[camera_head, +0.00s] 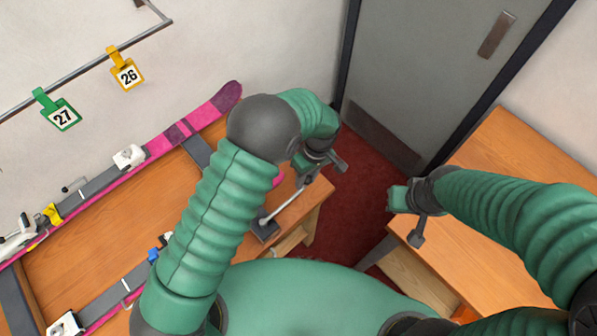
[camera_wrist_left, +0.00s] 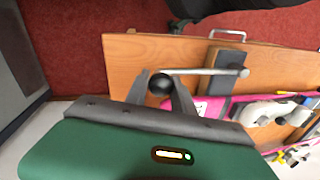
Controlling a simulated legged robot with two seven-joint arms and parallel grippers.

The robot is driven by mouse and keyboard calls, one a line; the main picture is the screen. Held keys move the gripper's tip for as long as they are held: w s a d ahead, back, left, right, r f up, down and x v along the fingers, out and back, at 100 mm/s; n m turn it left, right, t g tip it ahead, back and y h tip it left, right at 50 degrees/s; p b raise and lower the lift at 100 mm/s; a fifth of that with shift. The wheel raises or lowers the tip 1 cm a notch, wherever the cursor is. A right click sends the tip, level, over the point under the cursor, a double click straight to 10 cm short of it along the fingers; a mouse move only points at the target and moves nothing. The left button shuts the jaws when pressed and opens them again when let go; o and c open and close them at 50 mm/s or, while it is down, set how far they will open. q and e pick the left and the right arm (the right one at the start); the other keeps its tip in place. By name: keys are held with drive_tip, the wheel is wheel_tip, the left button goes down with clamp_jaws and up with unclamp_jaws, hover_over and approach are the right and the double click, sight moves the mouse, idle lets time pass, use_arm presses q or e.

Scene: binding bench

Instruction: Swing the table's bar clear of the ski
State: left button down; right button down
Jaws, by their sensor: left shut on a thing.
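The table's bar (camera_head: 285,206) is a thin metal rod rising from a dark block (camera_head: 264,226) near the table's right end. In the left wrist view the bar (camera_wrist_left: 205,72) ends in a black ball knob (camera_wrist_left: 160,85). My left gripper (camera_head: 322,172) is shut on this knob, with one finger on each side. The near pink ski (camera_head: 103,320) lies along the table, mostly behind my left arm. Its end (camera_wrist_left: 208,108) shows beside the bar in the wrist view, with a gap between them. My right gripper (camera_head: 405,216) hangs away from the bar; its finger gap is unclear.
A second pink ski (camera_head: 205,112) lies along the table's wall side. The wooden table (camera_head: 80,230) ends near the bar, with red carpet (camera_head: 365,190) beyond. Another wooden bench (camera_head: 510,155) stands at the right. A grey door (camera_head: 425,70) is behind. Numbered tags hang on a wall rail.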

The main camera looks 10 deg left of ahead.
use_arm(q)
drive_tip(key=shift+s+d+m, duration=0.15)
drive_tip(key=shift+d+m, duration=0.15)
drive_tip(key=shift+s, duration=0.15)
drive_tip(key=c, duration=1.3)
unclamp_jaws()
drive_tip(key=shift+d, duration=0.1)
drive_tip(key=shift+o, duration=1.1)
drive_tip(key=shift+s, duration=0.1)
drive_tip(key=shift+d, duration=0.2)
drive_tip(key=shift+r, duration=0.15)
wheel_tip(320, 180, up, 16)
drive_tip(key=w+d+b, duration=0.2)
drive_tip(key=shift+d, duration=0.4)
